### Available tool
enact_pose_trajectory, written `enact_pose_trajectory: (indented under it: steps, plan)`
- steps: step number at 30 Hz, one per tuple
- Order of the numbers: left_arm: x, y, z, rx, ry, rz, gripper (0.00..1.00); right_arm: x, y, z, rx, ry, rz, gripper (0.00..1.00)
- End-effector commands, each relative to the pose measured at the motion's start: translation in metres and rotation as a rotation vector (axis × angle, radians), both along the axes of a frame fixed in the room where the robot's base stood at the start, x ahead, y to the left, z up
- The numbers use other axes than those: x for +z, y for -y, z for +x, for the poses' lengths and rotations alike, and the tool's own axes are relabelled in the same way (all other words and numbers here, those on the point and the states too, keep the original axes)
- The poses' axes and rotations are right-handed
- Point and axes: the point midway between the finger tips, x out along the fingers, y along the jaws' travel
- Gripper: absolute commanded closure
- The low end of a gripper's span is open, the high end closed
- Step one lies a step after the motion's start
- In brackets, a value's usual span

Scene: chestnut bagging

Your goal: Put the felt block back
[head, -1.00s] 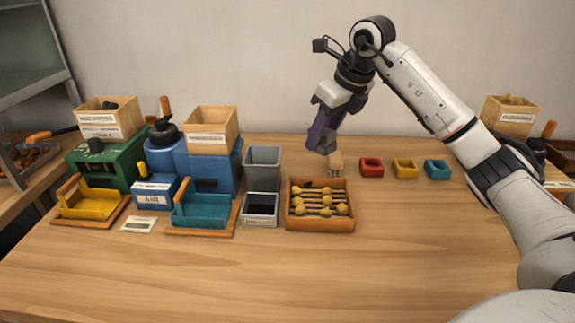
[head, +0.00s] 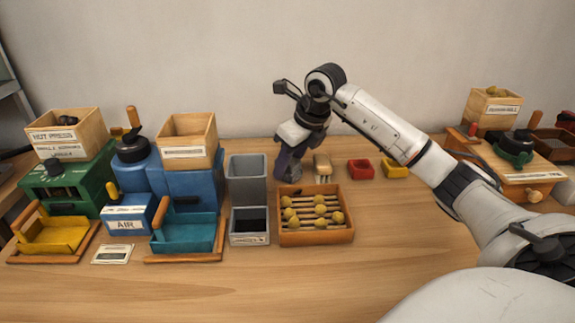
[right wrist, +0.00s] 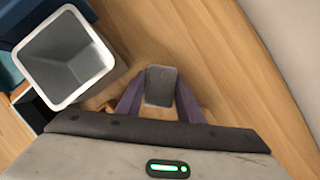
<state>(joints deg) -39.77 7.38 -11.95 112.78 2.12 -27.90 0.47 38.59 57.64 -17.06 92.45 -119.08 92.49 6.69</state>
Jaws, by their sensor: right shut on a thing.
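The grey felt block (right wrist: 160,86) is between the purple fingers of my right gripper (right wrist: 158,96) in the right wrist view. My right gripper (head: 287,170) is shut on it, low over the back of the table, between the tall grey bin and a wooden brush (head: 322,167). In the head view the fingers largely hide the block. I cannot tell whether its underside touches the table. My left gripper is not in view.
The tall grey bin (head: 247,182) stands close left of the gripper. A wooden tray (head: 316,236) with several yellowish balls lies in front. A red dish (head: 360,168) and a yellow dish (head: 395,167) lie to the right. The table front is clear.

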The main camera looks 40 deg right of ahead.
Motion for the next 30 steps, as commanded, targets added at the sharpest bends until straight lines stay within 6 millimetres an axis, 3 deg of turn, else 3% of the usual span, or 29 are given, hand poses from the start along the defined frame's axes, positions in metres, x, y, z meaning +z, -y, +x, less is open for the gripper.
enact_pose_trajectory:
  steps: [11, 12, 15, 24, 30]
  plan:
    - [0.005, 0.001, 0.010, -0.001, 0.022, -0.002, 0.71, -0.005, 0.000, 0.000, 0.000, 0.003, 0.000, 0.99]
    - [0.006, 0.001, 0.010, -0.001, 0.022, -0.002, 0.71, -0.005, 0.000, 0.000, 0.000, 0.002, 0.000, 0.63]
    - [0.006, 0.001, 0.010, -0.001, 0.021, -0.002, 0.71, -0.004, 0.000, 0.000, 0.000, 0.002, 0.000, 0.48]
    - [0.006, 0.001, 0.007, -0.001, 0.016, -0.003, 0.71, -0.003, 0.000, 0.000, 0.000, 0.002, 0.001, 0.48]
    - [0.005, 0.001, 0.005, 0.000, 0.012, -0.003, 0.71, 0.019, 0.001, -0.007, -0.001, 0.005, 0.000, 0.48]
